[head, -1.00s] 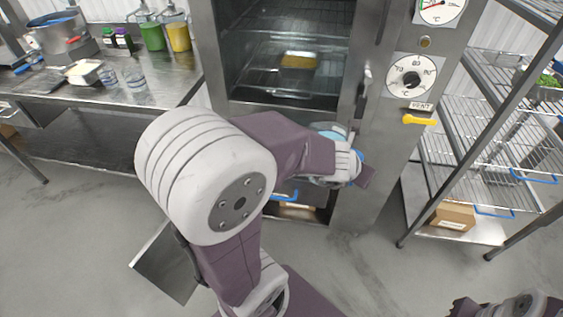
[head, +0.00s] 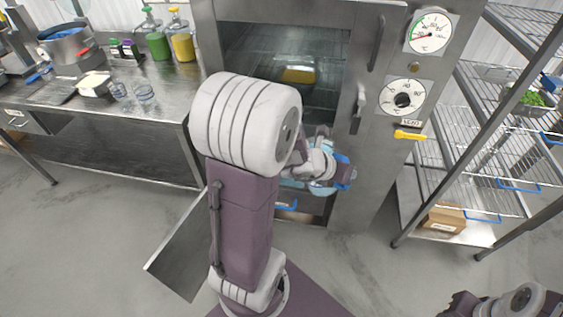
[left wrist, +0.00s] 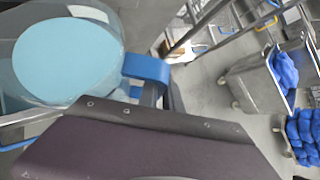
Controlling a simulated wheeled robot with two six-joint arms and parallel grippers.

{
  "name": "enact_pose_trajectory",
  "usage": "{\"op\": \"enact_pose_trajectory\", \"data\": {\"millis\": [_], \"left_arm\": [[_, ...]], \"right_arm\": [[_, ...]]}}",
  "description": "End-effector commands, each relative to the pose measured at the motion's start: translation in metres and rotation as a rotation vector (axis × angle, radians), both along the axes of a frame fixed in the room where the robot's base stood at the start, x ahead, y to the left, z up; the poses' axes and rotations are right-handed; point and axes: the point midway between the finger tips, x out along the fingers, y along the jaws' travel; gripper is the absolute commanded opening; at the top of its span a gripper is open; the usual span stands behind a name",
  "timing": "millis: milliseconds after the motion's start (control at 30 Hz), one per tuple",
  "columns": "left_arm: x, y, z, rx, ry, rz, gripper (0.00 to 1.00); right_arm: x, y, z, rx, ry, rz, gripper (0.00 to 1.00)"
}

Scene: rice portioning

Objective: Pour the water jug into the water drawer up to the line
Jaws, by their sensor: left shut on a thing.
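My left gripper (head: 328,168) is shut on the blue handle of the clear water jug (left wrist: 22,75), in front of the steamer. Light blue water (left wrist: 65,60) fills a large part of the jug in the left wrist view. The jug's blue handle (head: 344,172) shows in the head view; my wrist hides part of the jug. The water drawer is low in the steamer's front, with a blue handle (head: 287,206); my arm and the jug cover much of it. I cannot see its water level or line. Only a piece of my right arm shows at the lower right.
The steel steamer (head: 372,200) has a yellow-filled pan (head: 298,76) inside, a gauge and a dial. A steel table (head: 170,95) stands left, with two clear cups and pump bottles. A wire rack (head: 480,150) with a cardboard box (head: 443,219) stands right.

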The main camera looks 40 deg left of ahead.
Motion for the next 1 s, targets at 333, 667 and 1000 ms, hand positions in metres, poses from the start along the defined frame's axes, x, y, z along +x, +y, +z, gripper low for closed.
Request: {"op": "enact_pose_trajectory", "data": {"millis": [333, 667, 1000], "left_arm": [[0.001, 0.004, 0.009, -0.043, -0.006, -0.001, 0.00], [0.001, 0.008, 0.012, -0.079, -0.007, -0.002, 0.00], [0.001, 0.012, 0.014, -0.117, -0.008, 0.000, 0.00]], "right_arm": [[0.000, 0.000, 0.014, 0.000, 0.000, 0.000, 0.32], [0.000, 0.000, 0.024, 0.000, 0.000, 0.000, 0.32], [0.000, 0.000, 0.033, 0.000, 0.000, 0.000, 0.32]]}}
